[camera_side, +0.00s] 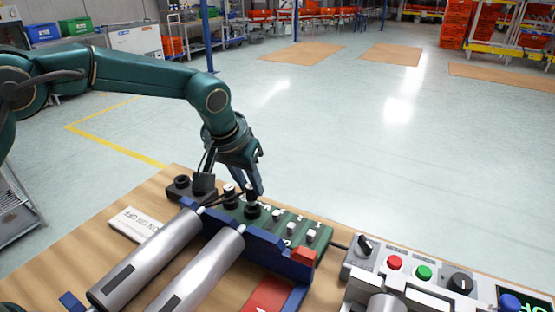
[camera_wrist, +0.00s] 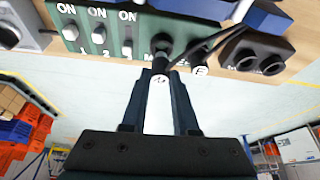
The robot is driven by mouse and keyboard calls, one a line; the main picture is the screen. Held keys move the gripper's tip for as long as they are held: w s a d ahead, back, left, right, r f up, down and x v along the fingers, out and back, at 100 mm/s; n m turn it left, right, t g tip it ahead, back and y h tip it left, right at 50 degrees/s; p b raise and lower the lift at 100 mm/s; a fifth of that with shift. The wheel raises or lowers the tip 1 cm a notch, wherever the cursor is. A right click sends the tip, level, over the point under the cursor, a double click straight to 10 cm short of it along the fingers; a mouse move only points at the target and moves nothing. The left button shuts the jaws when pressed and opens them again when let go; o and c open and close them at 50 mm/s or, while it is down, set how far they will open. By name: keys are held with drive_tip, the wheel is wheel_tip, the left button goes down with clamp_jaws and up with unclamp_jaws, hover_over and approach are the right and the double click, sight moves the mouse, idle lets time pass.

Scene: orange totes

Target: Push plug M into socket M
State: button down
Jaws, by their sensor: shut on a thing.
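In the wrist view the black end points at socket M (camera_wrist: 163,42), a black round fitting beside the letter M on the green panel (camera_wrist: 84,38). The end meets or overlaps the socket there; how deep it sits I cannot tell. In the side view my gripper (camera_side: 256,188) points down over the green panel (camera_side: 316,234), just above a black round fitting (camera_side: 253,211).
A second labelled plug (camera_wrist: 200,70) with black cables stands right beside the held one. A dark box with two round openings (camera_wrist: 242,57) adjoins the panel. Several white switches (camera_wrist: 98,36) line the panel. Silver cylinders (camera_side: 150,262) and a button box (camera_side: 394,262) stand nearby.

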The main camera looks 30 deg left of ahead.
drive_tip(key=shift+f, duration=0.15)
drive_tip(key=shift+f, duration=0.7)
drive_tip(key=shift+f, duration=0.25)
idle(0.4)
drive_tip(key=c, duration=0.6)
unclamp_jaws()
drive_tip(key=shift+v, duration=2.55)
